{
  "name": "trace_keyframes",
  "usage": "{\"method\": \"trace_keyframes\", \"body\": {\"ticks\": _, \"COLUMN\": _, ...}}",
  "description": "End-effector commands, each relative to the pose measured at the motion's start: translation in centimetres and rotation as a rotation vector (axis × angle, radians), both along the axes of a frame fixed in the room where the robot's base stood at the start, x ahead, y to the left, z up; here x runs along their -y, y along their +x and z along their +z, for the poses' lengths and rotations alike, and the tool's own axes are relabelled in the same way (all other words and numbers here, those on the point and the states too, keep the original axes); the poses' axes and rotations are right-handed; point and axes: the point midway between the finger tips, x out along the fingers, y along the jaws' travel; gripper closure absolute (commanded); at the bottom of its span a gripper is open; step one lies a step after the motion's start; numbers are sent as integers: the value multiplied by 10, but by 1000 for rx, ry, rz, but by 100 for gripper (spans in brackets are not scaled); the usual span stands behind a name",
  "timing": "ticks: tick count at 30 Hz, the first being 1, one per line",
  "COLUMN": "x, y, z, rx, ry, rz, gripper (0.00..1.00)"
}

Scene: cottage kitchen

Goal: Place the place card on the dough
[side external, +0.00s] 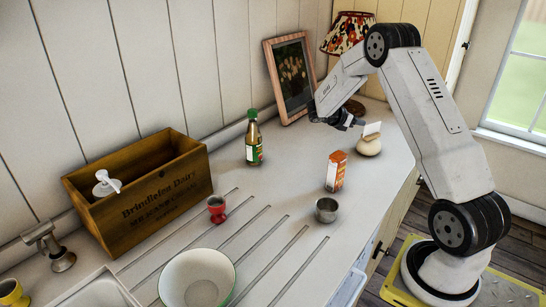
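The place card (372,128) is a small white folded-looking piece. It shows at the top of the dough (368,146), a pale rounded lump toward the back right of the counter. The card looks to touch the dough, but I cannot tell whether it rests its weight there. My gripper (352,123) is dark and sits just left of the card, low over the counter. Its fingertips are small and partly merge with the arm's shadow, so I cannot tell whether they grip the card or stand apart.
An orange carton (336,171) and a metal cup (326,210) stand in front of the dough. A framed picture (291,77) and a lamp (348,33) are behind my gripper. A sauce bottle (254,138), red egg cup (216,209), wooden crate (140,190) and bowl (199,280) are left.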

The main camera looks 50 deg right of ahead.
Motion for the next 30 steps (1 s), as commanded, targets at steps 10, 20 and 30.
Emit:
{"method": "trace_keyframes", "body": {"ticks": 10, "x": -22, "y": 9, "z": 10, "rx": 0, "ry": 0, "rz": 0, "gripper": 61}}
{"method": "trace_keyframes", "body": {"ticks": 20, "x": -23, "y": 9, "z": 10, "rx": 0, "ry": 0, "rz": -1, "gripper": 61}}
{"method": "trace_keyframes", "body": {"ticks": 30, "x": -23, "y": 10, "z": 15, "rx": 2, "ry": -1, "rz": -1, "gripper": 61}}
